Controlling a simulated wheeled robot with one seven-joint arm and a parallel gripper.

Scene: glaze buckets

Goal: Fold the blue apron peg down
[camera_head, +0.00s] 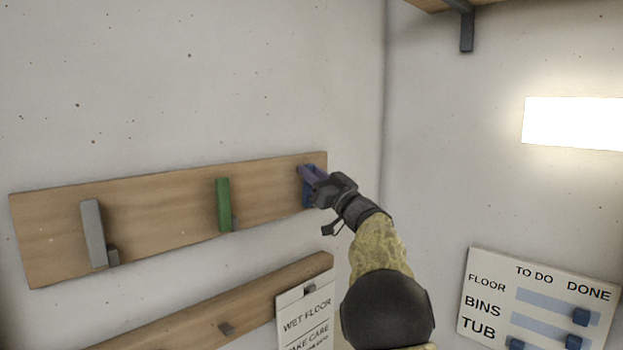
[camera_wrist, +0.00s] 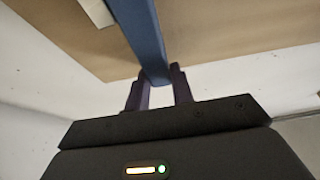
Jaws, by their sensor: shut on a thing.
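The blue apron peg (camera_head: 308,196) is on the right end of the upper wooden board (camera_head: 160,214). My gripper (camera_head: 316,174) is at the peg's upper part, its dark purple fingers partly covering it. In the wrist view the blue peg (camera_wrist: 146,35) runs from the top edge down to between the two fingers of my gripper (camera_wrist: 159,92), which are shut on its end. How far the peg is tilted from the board is hard to tell, as my gripper hides part of it.
A green peg (camera_head: 223,204) and a grey peg (camera_head: 94,233) are on the same board, to the left. A lower board (camera_head: 220,305) holds a wet floor sign (camera_head: 307,312). A to-do board (camera_head: 540,300) with blue sliders is on the right wall. A shelf bracket (camera_head: 467,30) is above.

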